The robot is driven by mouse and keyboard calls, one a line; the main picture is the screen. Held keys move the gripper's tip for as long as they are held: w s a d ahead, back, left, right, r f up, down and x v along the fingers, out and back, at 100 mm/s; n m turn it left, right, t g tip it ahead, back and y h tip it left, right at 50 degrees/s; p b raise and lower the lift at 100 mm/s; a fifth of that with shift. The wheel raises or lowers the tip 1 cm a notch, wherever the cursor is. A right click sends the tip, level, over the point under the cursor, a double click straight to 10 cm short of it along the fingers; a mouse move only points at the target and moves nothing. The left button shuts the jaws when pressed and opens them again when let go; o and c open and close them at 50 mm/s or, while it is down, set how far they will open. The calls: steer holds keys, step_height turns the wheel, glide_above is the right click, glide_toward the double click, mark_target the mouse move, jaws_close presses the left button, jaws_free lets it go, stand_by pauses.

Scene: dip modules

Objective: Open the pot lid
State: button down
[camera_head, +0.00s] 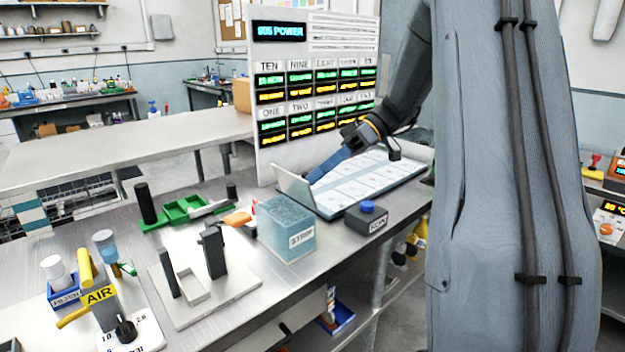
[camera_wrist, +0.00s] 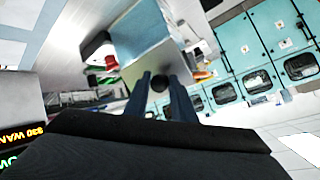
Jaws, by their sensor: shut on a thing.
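The pot (camera_head: 284,235) is a translucent blue box with a white label on its front. It stands on the metal bench with a rippled pale blue top surface showing. The lid (camera_head: 294,190) looks like a thin pale grey plate, tilted steeply beyond the pot's top right, apart from its rim as far as I can tell. My gripper (camera_head: 316,179) is shut on the lid from the right, its blue fingers sloping down to it. In the wrist view, the fingers (camera_wrist: 164,84) flank a dark round knob, and the lid (camera_wrist: 143,38) spreads beyond them. The exact grip contact is partly hidden.
A white gridded tray (camera_head: 365,180) lies under my arm. A dark box with a blue button (camera_head: 367,215) is right of the pot. A black stand (camera_head: 212,250), orange-handled tool (camera_head: 238,218) and green tray (camera_head: 183,208) are left. A display board (camera_head: 312,100) stands behind.

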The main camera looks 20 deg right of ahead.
steer(key=shift+w+d+f+b, duration=0.25)
steer(key=shift+d+f+b, duration=0.15)
steer(key=shift+d+f, duration=0.15)
steer(key=shift+w+d+f+b, duration=0.25)
steer(key=shift+d+f+b, duration=0.1)
steer(key=shift+d+f, duration=0.15)
steer(key=shift+a, duration=0.1)
steer(key=c, duration=1.5)
jaws_free()
steer(key=shift+w, duration=0.2)
steer(key=shift+r, duration=0.1)
steer(key=b+v, duration=0.1)
steer(key=v, duration=0.7)
steer(key=shift+b, duration=0.3)
